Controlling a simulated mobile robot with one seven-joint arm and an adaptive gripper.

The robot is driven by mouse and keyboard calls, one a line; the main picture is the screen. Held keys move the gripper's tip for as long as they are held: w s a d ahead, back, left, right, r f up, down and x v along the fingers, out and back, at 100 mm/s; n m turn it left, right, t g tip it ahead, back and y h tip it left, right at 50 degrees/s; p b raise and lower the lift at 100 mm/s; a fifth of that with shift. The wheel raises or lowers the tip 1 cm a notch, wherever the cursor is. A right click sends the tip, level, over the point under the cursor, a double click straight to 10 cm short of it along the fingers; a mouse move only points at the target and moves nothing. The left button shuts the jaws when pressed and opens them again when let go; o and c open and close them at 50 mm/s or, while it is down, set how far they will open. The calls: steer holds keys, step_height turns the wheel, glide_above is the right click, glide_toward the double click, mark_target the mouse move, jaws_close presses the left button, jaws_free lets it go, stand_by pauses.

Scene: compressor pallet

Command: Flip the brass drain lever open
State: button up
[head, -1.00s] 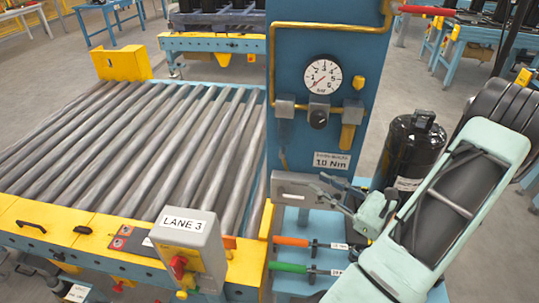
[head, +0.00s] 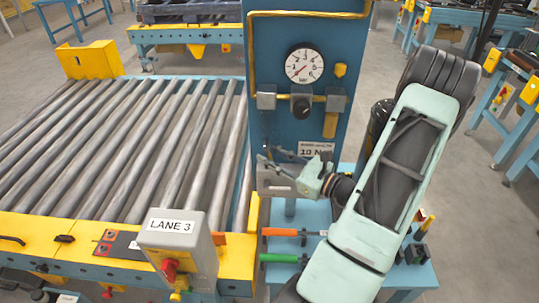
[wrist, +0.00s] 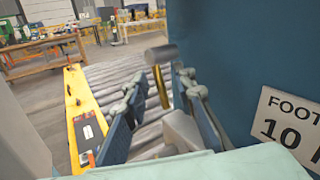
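The brass lever (wrist: 160,87) hangs down from a grey cylindrical fitting (wrist: 160,56) in the wrist view. My gripper (wrist: 157,98) is open, with one finger on each side of the lever in that view. I cannot tell how far the lever stands in from the fingertips, and no contact shows. In the head view my gripper (head: 272,162) points left, low in front of the blue panel (head: 300,25), just above a grey bracket (head: 273,188). There the lever is tiny or hidden around my fingertips.
A gauge (head: 304,66), valve blocks and a yellow hanging handle (head: 331,124) sit on the panel above. A torque sign (head: 315,150) is behind my wrist. Orange (head: 282,232) and green (head: 282,257) screwdrivers lie below. The roller conveyor (head: 120,150) is left, with the LANE 3 box (head: 175,240) in front.

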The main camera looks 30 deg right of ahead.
steer(key=shift+w, duration=0.25)
jaws_close()
steer(key=shift+a+f, duration=0.1)
steer(key=shift+w+a+f+m+t+b, duration=0.15)
steer(key=shift+f+m+t+b, duration=0.25)
steer(key=shift+b, duration=0.6)
steer(key=shift+w+a+r+m+t+y+b, duration=0.15)
steer(key=shift+r+m+t+b, duration=0.15)
steer(key=shift+t, duration=0.2)
steer(key=shift+s+a+r+m+t+y+b, duration=0.1)
steer(key=shift+r+m+t+y+b, duration=0.05)
steer(key=shift+m+t, duration=0.3)
